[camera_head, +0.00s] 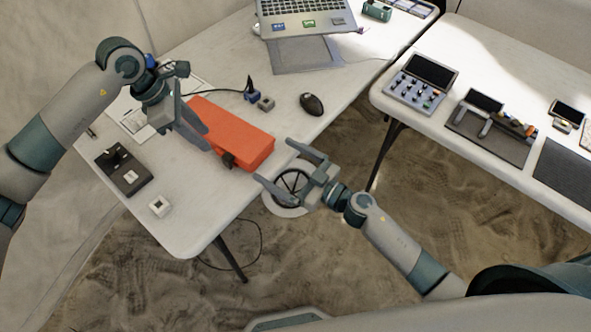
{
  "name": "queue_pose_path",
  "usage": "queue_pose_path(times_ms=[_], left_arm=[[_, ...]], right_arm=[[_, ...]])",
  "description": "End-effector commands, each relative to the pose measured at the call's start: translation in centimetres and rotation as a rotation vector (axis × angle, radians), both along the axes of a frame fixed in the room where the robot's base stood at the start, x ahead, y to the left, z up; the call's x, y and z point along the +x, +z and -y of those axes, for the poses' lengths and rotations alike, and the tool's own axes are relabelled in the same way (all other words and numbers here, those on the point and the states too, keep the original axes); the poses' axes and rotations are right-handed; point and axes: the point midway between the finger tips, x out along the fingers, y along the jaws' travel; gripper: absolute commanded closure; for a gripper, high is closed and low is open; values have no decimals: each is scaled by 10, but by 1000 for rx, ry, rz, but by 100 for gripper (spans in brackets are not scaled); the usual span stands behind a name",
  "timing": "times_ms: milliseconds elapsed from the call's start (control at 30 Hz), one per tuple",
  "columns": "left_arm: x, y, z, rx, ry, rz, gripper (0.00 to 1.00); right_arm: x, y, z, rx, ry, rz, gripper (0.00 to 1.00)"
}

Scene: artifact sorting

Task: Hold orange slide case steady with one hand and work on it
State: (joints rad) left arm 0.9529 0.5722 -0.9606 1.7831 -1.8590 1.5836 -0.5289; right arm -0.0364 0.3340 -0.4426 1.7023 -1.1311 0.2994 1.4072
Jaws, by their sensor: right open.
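The orange slide case (238,132) lies on the white table, its long side running from upper left to lower right. A dark latch (228,160) shows on its near side. My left gripper (208,140) is over the case's left side, fingers pointing at it. Its fingers look somewhat apart, but I cannot tell whether they touch or grip the case; the case's left edge is partly hidden behind them. My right gripper (274,160) is open and empty, just off the case's right end beside the table edge, its fingers pointing toward the case.
A black device (124,170) and a small white block (159,207) stand left of the case. A mouse (312,104), a small grey block (266,103) and a laptop (305,18) are behind it. A second table (460,150) with instruments stands right, across a sandy gap.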

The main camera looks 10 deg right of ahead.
Motion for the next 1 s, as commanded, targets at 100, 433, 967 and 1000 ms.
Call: queue_pose_path(times_ms=[100,433,967,1000], left_arm=[[0,0,0,0,0,0,69],[0,0,0,0,0,0,69],[0,0,0,0,0,0,69],[0,0,0,0,0,0,69]], right_arm=[[14,0,-14,1,0,1,0],[35,0,-33,1,0,-1,0],[36,0,-34,0,0,-1,43],[36,0,-34,0,0,-1,53]])
